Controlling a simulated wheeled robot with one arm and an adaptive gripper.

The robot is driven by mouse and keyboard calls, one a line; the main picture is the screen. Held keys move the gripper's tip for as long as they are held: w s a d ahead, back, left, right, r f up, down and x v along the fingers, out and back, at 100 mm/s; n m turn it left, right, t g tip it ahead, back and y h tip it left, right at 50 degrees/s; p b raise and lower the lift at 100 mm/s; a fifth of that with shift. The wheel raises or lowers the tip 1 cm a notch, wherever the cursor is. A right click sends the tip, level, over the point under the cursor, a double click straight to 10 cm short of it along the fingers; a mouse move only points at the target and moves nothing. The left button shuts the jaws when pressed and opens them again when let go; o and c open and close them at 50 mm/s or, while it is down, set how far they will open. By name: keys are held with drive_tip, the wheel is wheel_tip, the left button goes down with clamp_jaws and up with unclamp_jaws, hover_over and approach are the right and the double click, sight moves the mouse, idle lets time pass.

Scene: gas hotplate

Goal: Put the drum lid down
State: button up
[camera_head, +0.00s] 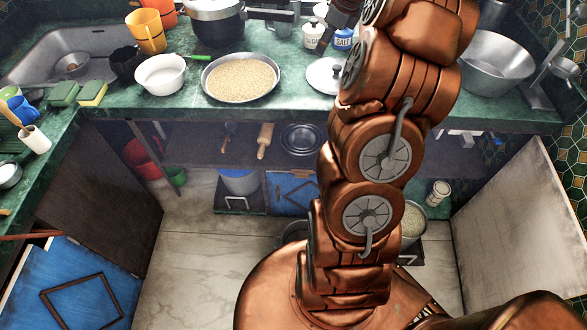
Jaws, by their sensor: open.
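My gripper (335,28) shows only as dark parts at the top edge, behind the lid and close to the sugar and salt jars. It is open. No object shows between its fingers, though most of it is cut off by the frame and hidden by my arm.
A pan of grain (241,78), a white bowl (160,76) and a large pot (215,22) stand left of the lid. A sugar jar (313,36) and a salt jar (342,39) stand behind it. A metal basin (497,66) is at right.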

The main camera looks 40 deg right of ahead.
drive_tip(key=s+a+r+n+g, duration=0.1)
drive_tip(key=s+a+n, duration=0.2)
drive_tip(key=a+n, duration=0.35)
drive_tip(key=s+a+r+n+g, duration=0.1)
drive_tip(key=s+a+n, duration=0.15)
drive_tip(key=a, duration=0.75)
drive_tip(key=s+a+r+n+g, duration=0.1)
drive_tip(key=s+a+n, duration=0.1)
drive_tip(key=a+n, duration=0.45)
drive_tip(key=s+a+f+n+g, duration=0.1)
drive_tip(key=s+a+n, duration=0.3)
drive_tip(key=s, duration=0.4)
drive_tip(key=s+a+f+n+g, duration=0.1)
drive_tip(key=s+a+n, duration=0.3)
drive_tip(key=s, duration=0.4)
drive_tip(key=s+a+f+n+h, duration=0.1)
drive_tip(key=s+a+f+n, duration=0.1)
drive_tip(key=s+a+n, duration=0.2)
drive_tip(key=shift+s+a+f+n+g, duration=0.2)
drive_tip(key=shift+s+f+n+g, duration=0.2)
drive_tip(key=shift+s+n, duration=1.2)
drive_tip(key=shift+s+m, duration=0.3)
drive_tip(key=shift+m, duration=0.05)
